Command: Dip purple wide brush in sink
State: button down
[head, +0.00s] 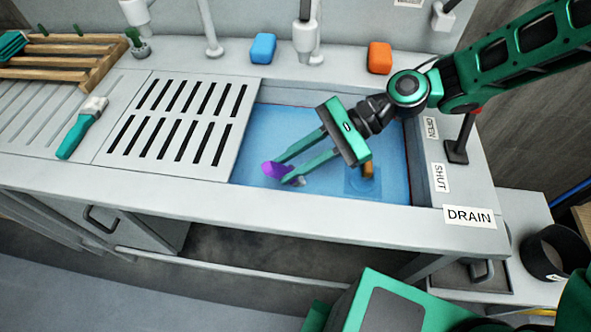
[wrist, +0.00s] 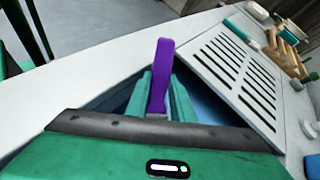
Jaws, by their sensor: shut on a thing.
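The purple wide brush (head: 271,168) is between the fingertips of my gripper (head: 280,172), over or in the blue water of the sink (head: 330,120). In the wrist view the purple handle (wrist: 161,75) stands up between the two green fingers of my gripper (wrist: 162,100). My gripper is shut on it. A pale lower part of the brush shows just beyond the fingers in the head view. I cannot tell how far the brush is under the water.
A slotted drainboard (head: 180,118) covers the sink's left side. A green-handled brush (head: 82,128) lies left of it. Blue (head: 263,48) and orange (head: 379,58) blocks stand on the back ledge. A drain lever (head: 460,140) stands at right, by the OPEN and SHUT labels. A brown object (head: 367,168) is in the sink.

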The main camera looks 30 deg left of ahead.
jog(key=shift+w+d, duration=0.15)
jog(key=shift+d, duration=0.4)
jog(key=shift+a, duration=0.15)
jog(key=shift+s+a, duration=0.2)
jog(key=shift+a, duration=0.4)
jog(key=shift+r, duration=0.1)
notch_tip(320, 180, up, 16)
jog(key=shift+f, duration=0.2)
dwell(1.5)
jog(key=shift+s, duration=0.1)
